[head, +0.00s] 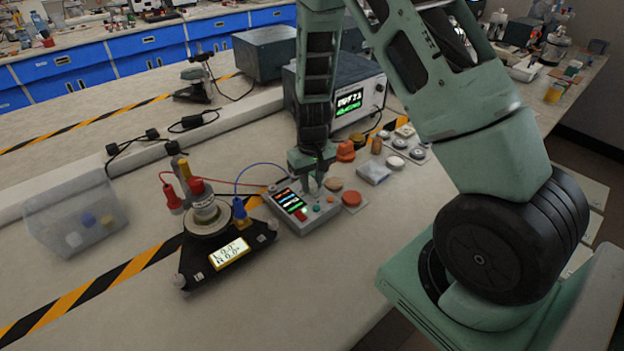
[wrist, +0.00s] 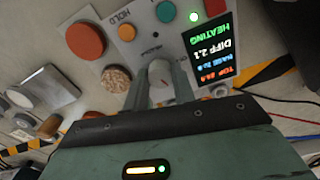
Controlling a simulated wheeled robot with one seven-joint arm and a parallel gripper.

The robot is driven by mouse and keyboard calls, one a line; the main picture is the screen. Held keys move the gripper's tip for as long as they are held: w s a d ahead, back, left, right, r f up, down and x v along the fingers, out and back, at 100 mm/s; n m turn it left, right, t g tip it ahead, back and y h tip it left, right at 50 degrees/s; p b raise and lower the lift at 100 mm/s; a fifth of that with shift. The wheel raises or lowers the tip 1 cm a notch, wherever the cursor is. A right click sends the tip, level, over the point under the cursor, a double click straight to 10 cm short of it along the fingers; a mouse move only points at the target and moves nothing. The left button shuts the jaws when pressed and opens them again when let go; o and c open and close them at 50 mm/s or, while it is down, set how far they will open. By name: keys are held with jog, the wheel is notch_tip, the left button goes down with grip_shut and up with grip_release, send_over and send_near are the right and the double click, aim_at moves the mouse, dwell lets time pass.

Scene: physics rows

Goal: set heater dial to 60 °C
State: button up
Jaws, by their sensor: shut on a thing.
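The heater control box (head: 318,222) is a pale grey unit on the bench in the head view, with a dark display (head: 290,203) and coloured buttons. My gripper (head: 316,184) reaches down onto its far side. In the wrist view, my gripper (wrist: 160,82) is shut on a pale grey dial (wrist: 159,70), one finger on each side. The dial is mostly hidden in the head view. In the wrist view the display (wrist: 209,48) reads HEATING and DIFF 2.1, with smaller BASE and TOP lines whose figures are hard to read. The dial's scale is not readable.
A black three-footed stage (head: 200,262) with a lit readout and cables stands left of the box. Orange and tan round pieces (head: 351,199) lie close on its right. A clear bin (head: 75,225) is far left. A larger instrument (head: 362,100) stands behind.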

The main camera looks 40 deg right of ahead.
aim_at(312, 184)
jog(key=m+p, duration=0.1)
jog(key=m, duration=0.6)
jog(key=shift+w+r+p, duration=0.1)
jog(key=shift+r+p, duration=0.05)
jog(key=shift+p, duration=0.2)
jog(key=m+p, duration=0.1)
jog(key=m, duration=0.5)
jog(key=shift+p, duration=0.35)
jog(key=shift+m, duration=0.3)
jog(key=o, duration=1)
notch_tip(312, 184, up, 17)
jog(key=shift+r, duration=0.1)
